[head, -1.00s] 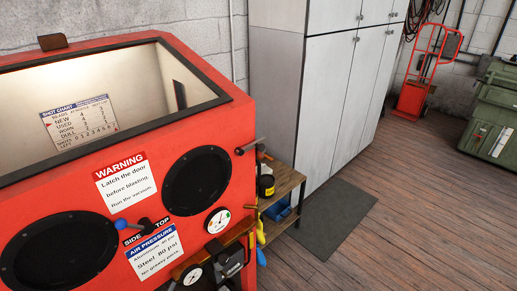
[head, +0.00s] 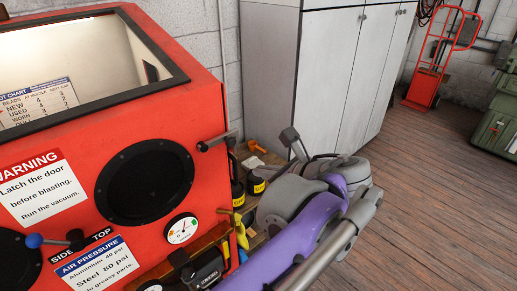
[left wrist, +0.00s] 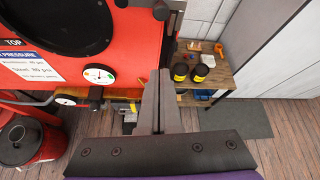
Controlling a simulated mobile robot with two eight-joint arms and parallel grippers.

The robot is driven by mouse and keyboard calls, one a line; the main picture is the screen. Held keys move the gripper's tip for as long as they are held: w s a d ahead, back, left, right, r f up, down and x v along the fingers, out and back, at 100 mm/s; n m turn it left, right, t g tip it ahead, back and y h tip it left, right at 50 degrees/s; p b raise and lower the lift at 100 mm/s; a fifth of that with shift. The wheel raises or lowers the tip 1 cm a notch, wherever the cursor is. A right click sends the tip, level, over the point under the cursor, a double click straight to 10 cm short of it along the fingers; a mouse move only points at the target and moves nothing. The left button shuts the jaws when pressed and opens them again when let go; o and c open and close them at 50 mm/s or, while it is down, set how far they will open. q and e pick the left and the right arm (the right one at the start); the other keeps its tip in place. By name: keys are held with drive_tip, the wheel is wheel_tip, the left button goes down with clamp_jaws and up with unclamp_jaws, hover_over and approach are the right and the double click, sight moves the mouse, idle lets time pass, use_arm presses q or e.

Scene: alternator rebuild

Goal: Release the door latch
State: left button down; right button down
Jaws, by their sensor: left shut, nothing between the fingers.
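The door latch (head: 215,142) is a dark bar handle at the upper right front edge of the red blast cabinet (head: 208,105). In the left wrist view a dark bar (left wrist: 162,9) at the top centre looks like the same latch. My left gripper (head: 291,138) is to the right of the latch in the head view, apart from it. In the left wrist view its fingers (left wrist: 160,75) are together and empty, pointing toward the latch with a gap between. My right gripper is not in view.
A wooden shelf (left wrist: 214,80) with several dark jars stands right of the cabinet, behind my left arm. Grey lockers (head: 345,75) stand beyond it. A pressure gauge (head: 181,229) and blue-knobbed lever (head: 34,241) are on the cabinet front. The floor to the right is open.

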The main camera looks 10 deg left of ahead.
use_arm(q)
drive_tip(key=shift+w+d+r, duration=0.1)
drive_tip(key=shift+d+r, duration=0.1)
drive_tip(key=shift+r, duration=0.2)
drive_tip(key=w+a+f, duration=0.1)
drive_tip(key=w+a, duration=0.5)
drive_tip(key=a, duration=0.1)
drive_tip(key=shift+a, duration=0.2)
idle(0.4)
